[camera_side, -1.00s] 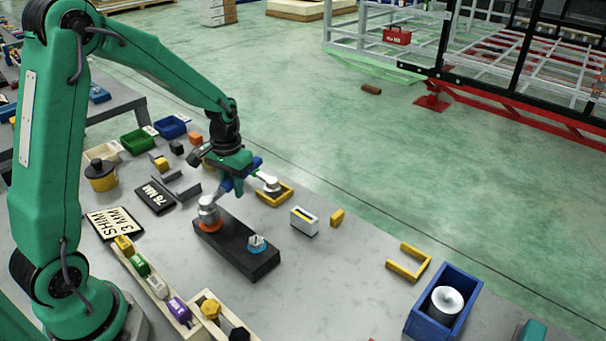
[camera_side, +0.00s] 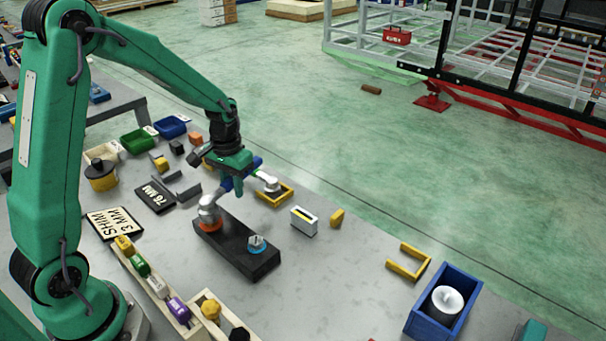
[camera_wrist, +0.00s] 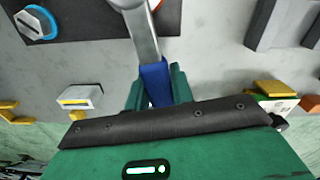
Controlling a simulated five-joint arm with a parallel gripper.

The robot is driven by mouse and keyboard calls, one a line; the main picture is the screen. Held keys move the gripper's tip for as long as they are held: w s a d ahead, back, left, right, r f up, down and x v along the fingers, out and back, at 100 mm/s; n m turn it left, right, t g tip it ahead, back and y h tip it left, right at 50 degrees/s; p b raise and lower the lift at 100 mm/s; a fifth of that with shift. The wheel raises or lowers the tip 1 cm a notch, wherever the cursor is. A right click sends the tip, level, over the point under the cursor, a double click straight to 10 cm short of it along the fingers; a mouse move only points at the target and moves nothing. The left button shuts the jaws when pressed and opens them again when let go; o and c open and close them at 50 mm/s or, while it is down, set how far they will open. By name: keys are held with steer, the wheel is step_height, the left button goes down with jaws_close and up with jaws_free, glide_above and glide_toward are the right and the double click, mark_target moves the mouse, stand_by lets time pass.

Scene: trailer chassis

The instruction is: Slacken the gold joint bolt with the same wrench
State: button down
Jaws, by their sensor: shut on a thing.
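My gripper (camera_side: 231,182) is shut on the blue handle (camera_wrist: 157,82) of a silver wrench (camera_wrist: 141,35). In the side view the wrench slopes down left to the orange-ringed end of a black block (camera_side: 250,262). Its head (camera_side: 209,208) is at the orange ring (camera_side: 209,225) and hides whatever bolt is there. I cannot tell how the head is seated. A silver bolt with a blue ring (camera_side: 257,243) is on the block's other end, also in the wrist view (camera_wrist: 35,22). A gold hex-headed piece (camera_side: 211,309) stands in a wooden tray at the front.
A white box with a yellow stripe (camera_side: 304,220) and a yellow-framed holder (camera_side: 274,194) are right of the block. A wooden rack with coloured pieces (camera_side: 153,280) lies in front. A blue bin (camera_side: 414,322) stands at the right. The table between is mostly clear.

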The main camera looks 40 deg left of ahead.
steer(key=shift+f, duration=0.75)
stand_by(0.9)
steer(key=c, duration=1.8)
jaws_free()
jaws_close()
